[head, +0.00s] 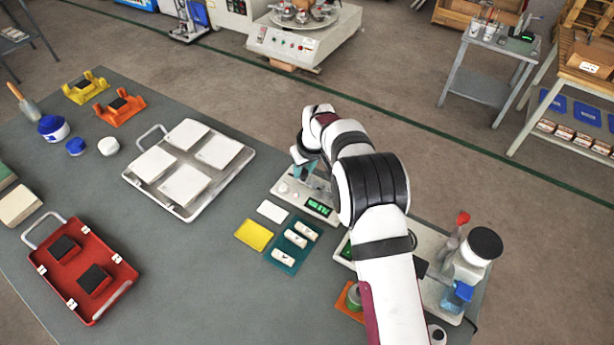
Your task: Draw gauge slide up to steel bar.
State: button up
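A small bench instrument with a lit green display (318,207) stands on the table, left of my arm. It is probably the gauge, but its slide cannot be made out. Grey-teal upright parts (312,178) rise from its base, and my wrist hangs over them. My gripper (304,158) points down at this instrument, close above or at its upright parts. Its fingers are too small and covered to tell open from shut, or whether they touch anything. I cannot pick out the steel bar; my arm hides part of this area.
A white tray (137,183) with several pale tiles and a red tray (112,303) with dark blocks lie left. A yellow card (254,235) and a teal holder (273,252) with white pieces lie by the instrument. Another device with a bottle (468,262) stands right of my arm.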

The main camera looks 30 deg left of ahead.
aim_at(311, 181)
grip_shut()
jog(key=shift+d, duration=1.5)
dwell(0.7)
jog(key=o, duration=0.8)
grip_release()
jog(key=shift+c, duration=0.2)
jog(key=shift+r, duration=3)
